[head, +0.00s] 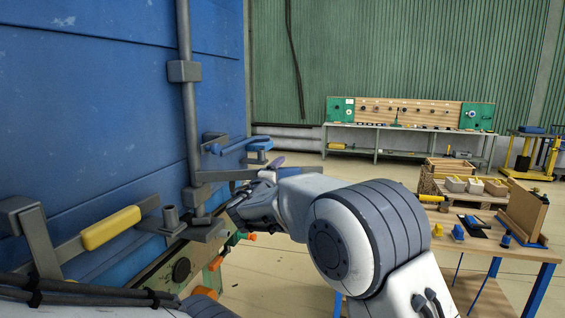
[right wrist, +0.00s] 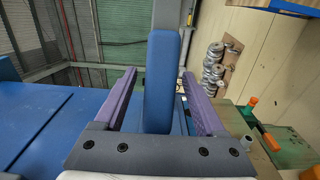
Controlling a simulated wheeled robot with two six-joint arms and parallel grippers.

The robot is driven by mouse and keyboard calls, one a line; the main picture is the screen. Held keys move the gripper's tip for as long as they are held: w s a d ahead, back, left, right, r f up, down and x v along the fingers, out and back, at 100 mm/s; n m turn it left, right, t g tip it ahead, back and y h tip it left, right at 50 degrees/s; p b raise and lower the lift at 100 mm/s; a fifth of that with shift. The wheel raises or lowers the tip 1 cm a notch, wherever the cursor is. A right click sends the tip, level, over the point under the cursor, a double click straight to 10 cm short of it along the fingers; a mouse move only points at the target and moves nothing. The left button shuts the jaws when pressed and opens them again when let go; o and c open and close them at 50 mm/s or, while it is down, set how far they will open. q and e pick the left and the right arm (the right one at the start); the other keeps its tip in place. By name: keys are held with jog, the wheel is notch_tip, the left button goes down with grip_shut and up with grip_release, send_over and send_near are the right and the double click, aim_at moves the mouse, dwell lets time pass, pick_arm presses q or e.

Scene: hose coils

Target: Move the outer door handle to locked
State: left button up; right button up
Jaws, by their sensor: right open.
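A blue door (head: 90,110) fills the left of the head view, with a grey vertical lock rod (head: 188,120). A grey lever (head: 228,175) runs from the low part of that rod toward my right gripper (head: 270,168). In the right wrist view, a blue handle grip (right wrist: 160,85) stands between the purple fingers of the right gripper (right wrist: 159,74), which is open, with a gap on each side. A second handle with a yellow grip (head: 110,228) lies along the door, nearer on the left. My left gripper does not show.
A wooden table (head: 470,250) with blocks stands at the right. A workbench (head: 400,125) stands at the back.

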jog(key=shift+p+x, duration=0.55)
jog(key=shift+x, duration=0.9)
grip_shut()
dwell(0.3)
